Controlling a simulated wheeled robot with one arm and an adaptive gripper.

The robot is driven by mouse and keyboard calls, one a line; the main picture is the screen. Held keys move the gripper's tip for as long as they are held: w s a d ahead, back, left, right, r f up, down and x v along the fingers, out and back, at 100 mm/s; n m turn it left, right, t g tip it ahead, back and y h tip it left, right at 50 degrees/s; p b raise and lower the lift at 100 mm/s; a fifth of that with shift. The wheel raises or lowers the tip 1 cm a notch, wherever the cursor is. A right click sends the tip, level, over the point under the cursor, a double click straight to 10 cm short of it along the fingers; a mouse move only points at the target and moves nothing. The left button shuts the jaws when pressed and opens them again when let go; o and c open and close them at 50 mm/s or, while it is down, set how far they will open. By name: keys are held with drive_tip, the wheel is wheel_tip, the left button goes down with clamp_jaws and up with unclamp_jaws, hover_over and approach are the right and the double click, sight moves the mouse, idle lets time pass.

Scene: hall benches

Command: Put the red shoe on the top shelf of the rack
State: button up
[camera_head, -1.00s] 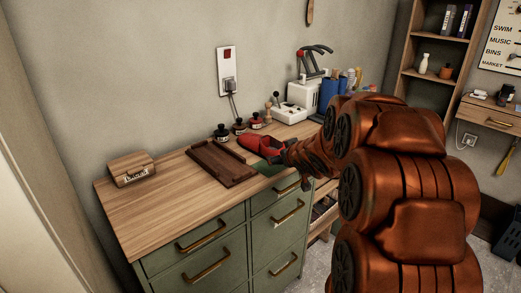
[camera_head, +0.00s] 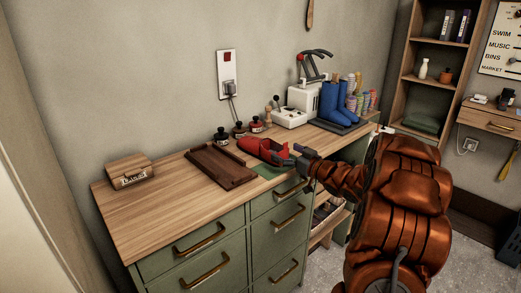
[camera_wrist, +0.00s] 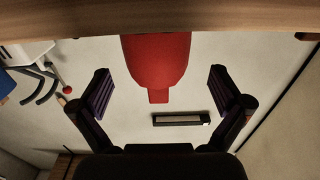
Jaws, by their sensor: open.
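The red shoe (camera_head: 262,149) lies on the wooden counter, beside a green mat (camera_head: 268,172). My gripper (camera_head: 288,158) is at the shoe's right end, low over the counter. In the wrist view the red shoe (camera_wrist: 157,62) shows between the two spread fingers of my gripper (camera_wrist: 161,92), with a visible space on each side, so it is not clamped. A tall wooden shelf unit (camera_head: 408,62) stands at the back right. A low open wooden shelf (camera_head: 322,232) is right of the drawers, partly hidden by my arm. I cannot tell which is the rack.
A brown tray (camera_head: 222,168) lies left of the shoe. Dark ink bottles (camera_head: 238,129) stand behind it. Blue boots (camera_head: 332,101) stand on a dark mat, beside a white machine (camera_head: 297,105). A wooden box (camera_head: 129,170) sits at the counter's left; the front left counter is clear.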

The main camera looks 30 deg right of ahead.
sight(266, 143)
drive_tip(key=shift+f+x, duration=0.15)
drive_tip(key=shift+x, duration=1.3)
drive_tip(key=shift+f+x, duration=0.15)
drive_tip(key=shift+x, duration=1.35)
drive_tip(key=shift+d, duration=0.1)
drive_tip(key=shift+c, duration=0.4)
drive_tip(key=c, duration=1.5)
